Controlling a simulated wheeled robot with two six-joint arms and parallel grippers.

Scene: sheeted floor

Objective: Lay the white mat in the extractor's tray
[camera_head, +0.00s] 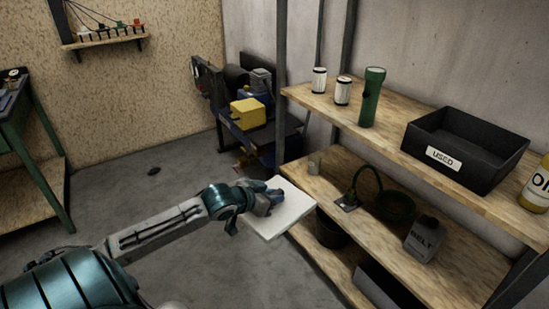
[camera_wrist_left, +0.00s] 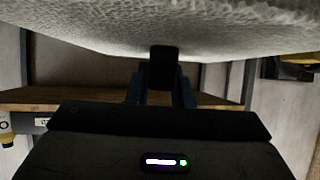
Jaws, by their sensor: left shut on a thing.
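The white mat (camera_head: 283,212) is a flat square sheet, held out level in front of the shelf unit. My left gripper (camera_head: 272,200) is shut on the mat's near-left edge. In the left wrist view the mat (camera_wrist_left: 160,25) fills the top of the picture with a rough, pale surface, and the gripper (camera_wrist_left: 162,68) grips its edge. My right gripper is not in view. I cannot make out the extractor or its tray for certain; a dark machine (camera_head: 262,82) with a yellow box on it stands behind, beyond the shelf post.
The wooden shelf unit (camera_head: 400,150) stands at the right with a black bin (camera_head: 465,148), a green flashlight (camera_head: 371,97) and white cans. A green workbench (camera_head: 28,140) is at the left. The floor (camera_head: 130,215) between is mostly clear.

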